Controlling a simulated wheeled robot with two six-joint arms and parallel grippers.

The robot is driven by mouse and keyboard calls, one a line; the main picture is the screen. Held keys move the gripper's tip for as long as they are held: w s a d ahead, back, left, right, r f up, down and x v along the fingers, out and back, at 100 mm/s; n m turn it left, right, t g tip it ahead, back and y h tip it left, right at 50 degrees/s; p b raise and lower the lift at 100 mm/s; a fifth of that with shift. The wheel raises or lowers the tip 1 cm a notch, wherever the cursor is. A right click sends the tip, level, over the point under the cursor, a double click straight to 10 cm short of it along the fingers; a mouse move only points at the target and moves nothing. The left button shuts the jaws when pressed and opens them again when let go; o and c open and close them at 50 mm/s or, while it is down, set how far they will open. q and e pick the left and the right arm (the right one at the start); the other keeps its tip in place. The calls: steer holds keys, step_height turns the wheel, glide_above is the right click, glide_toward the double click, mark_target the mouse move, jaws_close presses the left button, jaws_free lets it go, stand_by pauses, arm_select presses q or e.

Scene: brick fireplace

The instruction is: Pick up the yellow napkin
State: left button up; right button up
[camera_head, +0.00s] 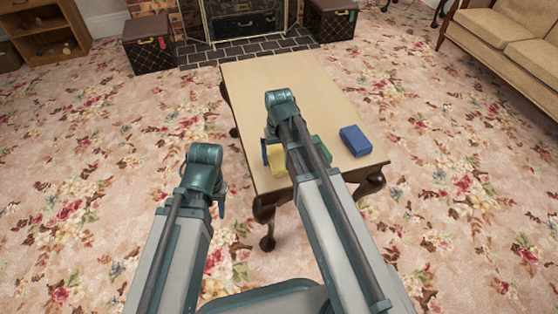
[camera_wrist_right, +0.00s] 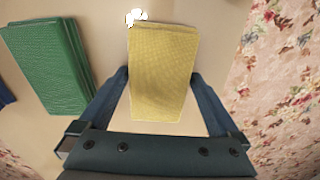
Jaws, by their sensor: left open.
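The yellow napkin (camera_head: 277,163) lies on the wooden table near its front left edge, partly hidden behind my right arm. In the right wrist view, the yellow napkin (camera_wrist_right: 163,70) is a folded block between the fingers of my right gripper (camera_wrist_right: 159,75). These fingers are wide apart, one along each side of it; I cannot tell whether they touch it. In the head view my right gripper (camera_head: 266,152) is mostly hidden by its arm. My left gripper (camera_head: 220,205) is open and empty, over the floor left of the table.
On the wooden table (camera_head: 290,75), a green folded cloth (camera_wrist_right: 48,62) lies left of the napkin in the wrist view. A blue block (camera_head: 355,141) lies at the table's right. The table's far half is clear. A sofa (camera_head: 510,40) stands at the back right.

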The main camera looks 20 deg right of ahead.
mark_target(279, 156)
steer(key=c, duration=1)
steer(key=shift+r, duration=0.1)
step_height(279, 156, up, 10)
steer(key=p, duration=1)
